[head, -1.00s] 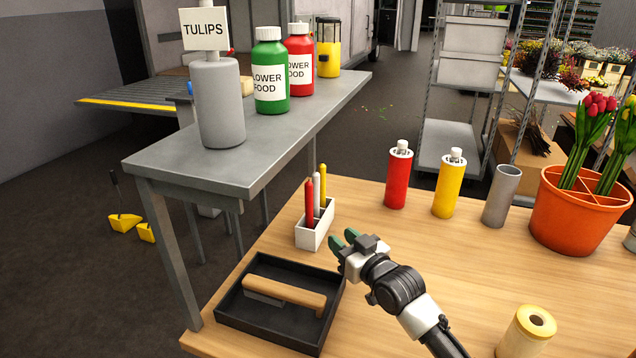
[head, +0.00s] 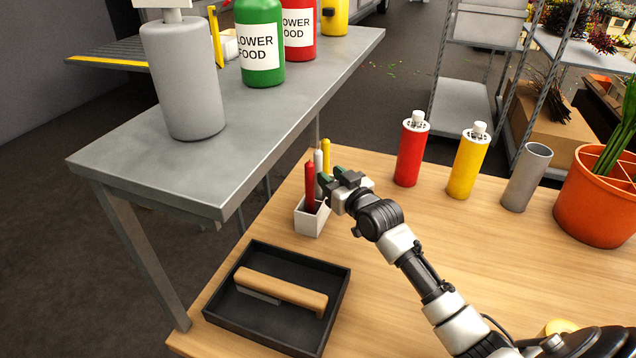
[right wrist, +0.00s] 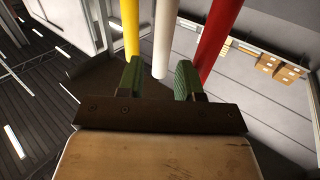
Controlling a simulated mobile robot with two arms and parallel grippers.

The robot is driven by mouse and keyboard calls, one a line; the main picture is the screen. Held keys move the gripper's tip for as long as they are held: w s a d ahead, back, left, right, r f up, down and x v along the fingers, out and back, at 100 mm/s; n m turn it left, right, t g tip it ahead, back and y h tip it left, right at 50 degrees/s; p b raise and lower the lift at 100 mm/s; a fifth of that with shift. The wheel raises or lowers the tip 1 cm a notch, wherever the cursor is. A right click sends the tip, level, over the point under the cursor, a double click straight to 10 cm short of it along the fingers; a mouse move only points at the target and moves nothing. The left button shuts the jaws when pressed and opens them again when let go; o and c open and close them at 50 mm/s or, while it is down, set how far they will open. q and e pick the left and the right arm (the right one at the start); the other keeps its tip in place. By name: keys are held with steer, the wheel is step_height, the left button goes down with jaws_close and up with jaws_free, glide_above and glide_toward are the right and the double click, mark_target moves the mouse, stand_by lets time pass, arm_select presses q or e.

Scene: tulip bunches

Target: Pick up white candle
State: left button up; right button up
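The white candle (head: 318,162) stands upright in a small white holder (head: 309,222) on the wooden table, between a red candle (head: 309,188) and a yellow candle (head: 326,153). My right gripper (head: 332,178) is at the holder's right side, at candle height. In the right wrist view the white candle (right wrist: 164,38) appears in the gap between the open green fingers (right wrist: 158,80), with the yellow candle (right wrist: 131,28) at the left finger and the red candle (right wrist: 217,40) at the right finger. I cannot tell whether either finger touches a candle. My left gripper is out of view.
A black tray (head: 222,311) with a wooden-handled tool lies in front of the holder. A red bottle (head: 410,155), a yellow bottle (head: 466,168), a grey cylinder (head: 525,180) and an orange pot (head: 590,210) stand to the right. A grey table (head: 270,135) is at the left.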

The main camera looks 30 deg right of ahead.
mark_target(321, 167)
steer(key=w, duration=0.3)
steer(key=shift+w+a+r, duration=0.25)
steer(key=shift+w+a, duration=0.1)
steer(key=shift+w, duration=0.55)
jaws_close()
